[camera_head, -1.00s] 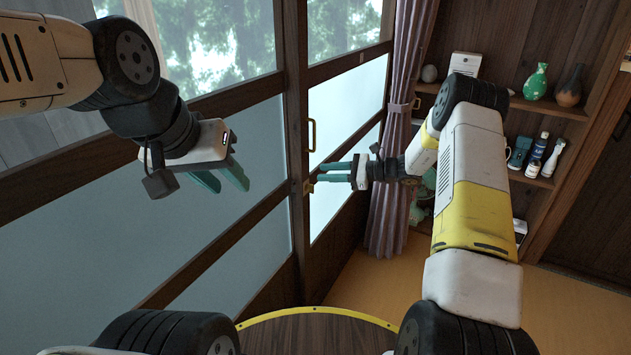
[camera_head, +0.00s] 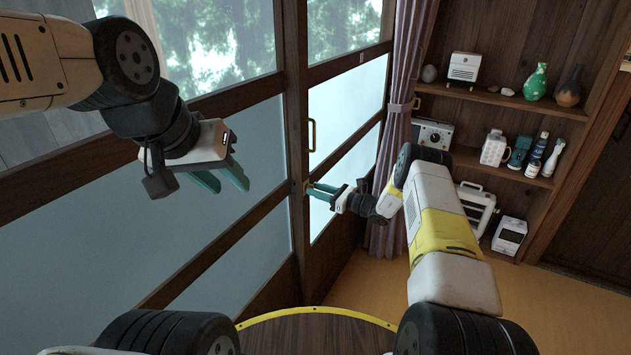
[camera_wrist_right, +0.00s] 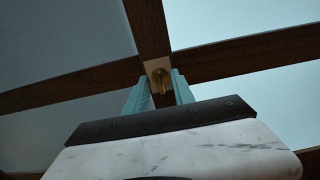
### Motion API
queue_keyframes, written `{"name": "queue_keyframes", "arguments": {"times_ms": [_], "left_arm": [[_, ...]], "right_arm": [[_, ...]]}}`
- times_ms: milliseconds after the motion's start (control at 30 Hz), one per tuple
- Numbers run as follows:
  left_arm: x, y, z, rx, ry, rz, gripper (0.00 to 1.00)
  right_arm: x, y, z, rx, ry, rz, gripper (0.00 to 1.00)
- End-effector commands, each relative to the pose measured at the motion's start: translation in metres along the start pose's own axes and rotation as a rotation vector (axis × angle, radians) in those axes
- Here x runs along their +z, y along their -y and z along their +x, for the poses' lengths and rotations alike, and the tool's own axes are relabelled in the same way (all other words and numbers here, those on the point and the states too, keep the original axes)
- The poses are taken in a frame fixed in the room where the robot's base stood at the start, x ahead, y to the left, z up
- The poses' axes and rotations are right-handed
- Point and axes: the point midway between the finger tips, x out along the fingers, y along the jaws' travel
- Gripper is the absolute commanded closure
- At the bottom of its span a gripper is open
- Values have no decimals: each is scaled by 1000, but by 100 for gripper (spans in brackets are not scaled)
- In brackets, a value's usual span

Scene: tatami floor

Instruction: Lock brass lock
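The brass lock (camera_wrist_right: 160,84) is a small gold fitting on the dark wooden door frame. In the head view the lock (camera_head: 307,186) is mostly hidden at my right fingertips. My right gripper (camera_head: 312,190) reaches the frame from the right, its teal fingers pointing left. In the right wrist view the right gripper (camera_wrist_right: 161,78) has its fingers apart, one on each side of the lock; I cannot tell whether they touch it. My left gripper (camera_head: 230,189) is open and empty, held in front of the left glass panel, away from the lock.
A brass handle (camera_head: 312,135) sits on the door above the lock. A purple curtain (camera_head: 394,130) hangs right of the door. Shelves (camera_head: 540,105) with vases, bottles and a radio (camera_head: 432,133) stand at the right. The floor (camera_head: 570,310) at the lower right is clear.

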Motion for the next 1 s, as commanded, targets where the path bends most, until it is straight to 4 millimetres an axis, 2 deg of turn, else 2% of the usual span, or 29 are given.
{"name": "queue_keyframes", "arguments": {"times_ms": [333,367,500,1000], "left_arm": [[0,0,0,0,0,0,64],[0,0,0,0,0,0,64],[0,0,0,0,0,0,64],[0,0,0,0,0,0,64]], "right_arm": [[0,0,6,0,0,0,70],[0,0,6,0,0,0,74],[0,0,6,0,0,0,100],[0,0,6,-1,-1,-55,100]]}}
